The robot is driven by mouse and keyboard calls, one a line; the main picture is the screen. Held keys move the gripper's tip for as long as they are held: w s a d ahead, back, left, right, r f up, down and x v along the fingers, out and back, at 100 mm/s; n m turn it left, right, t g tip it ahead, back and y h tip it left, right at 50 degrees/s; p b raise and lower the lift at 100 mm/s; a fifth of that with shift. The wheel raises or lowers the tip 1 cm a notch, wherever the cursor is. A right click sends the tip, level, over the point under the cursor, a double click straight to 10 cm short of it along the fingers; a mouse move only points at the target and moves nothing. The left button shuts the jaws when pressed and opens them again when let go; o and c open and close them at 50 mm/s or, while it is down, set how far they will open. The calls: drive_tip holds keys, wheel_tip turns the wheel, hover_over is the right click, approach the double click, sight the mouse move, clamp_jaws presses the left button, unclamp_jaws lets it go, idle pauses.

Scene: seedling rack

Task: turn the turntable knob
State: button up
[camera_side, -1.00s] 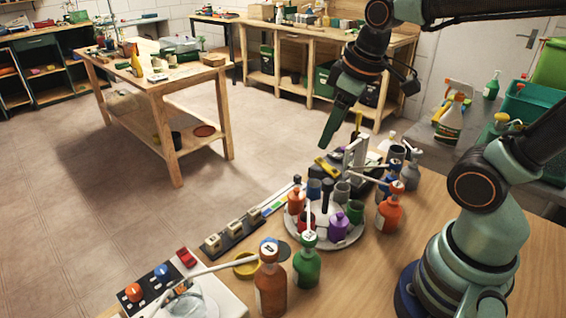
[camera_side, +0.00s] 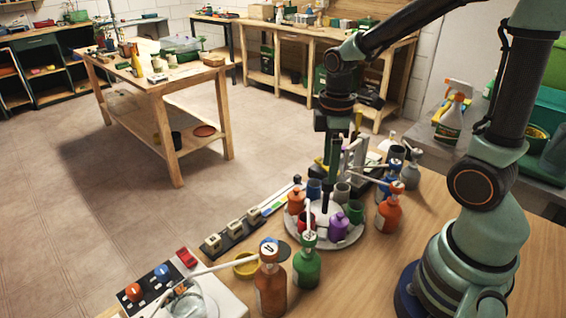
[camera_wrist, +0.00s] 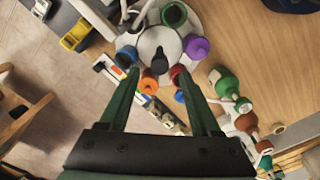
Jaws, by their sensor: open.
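The turntable (camera_side: 318,240) is a round pale disc on the wooden bench, carrying several small coloured bottles and pots. Its dark upright knob (camera_side: 325,208) stands at the centre, its upper part partly hidden by my gripper in the side view. My gripper (camera_side: 328,184) points straight down just above the knob. In the wrist view my gripper (camera_wrist: 157,75) is open, one green finger on each side of the black knob (camera_wrist: 159,62), with visible gaps. The turntable's white surface (camera_wrist: 150,40) shows around the knob. I cannot tell whether the fingertips reach down past the knob's top.
An orange pot (camera_side: 296,202) and a purple bottle (camera_side: 338,227) stand close around the knob. Green (camera_side: 307,265) and brown (camera_side: 270,285) pump bottles stand in front, an orange one (camera_side: 389,215) to the right. A dark strip with switches (camera_side: 230,236) lies left.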

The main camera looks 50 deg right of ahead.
sight(327, 189)
drive_tip(key=shift+f, duration=2.1)
clamp_jaws()
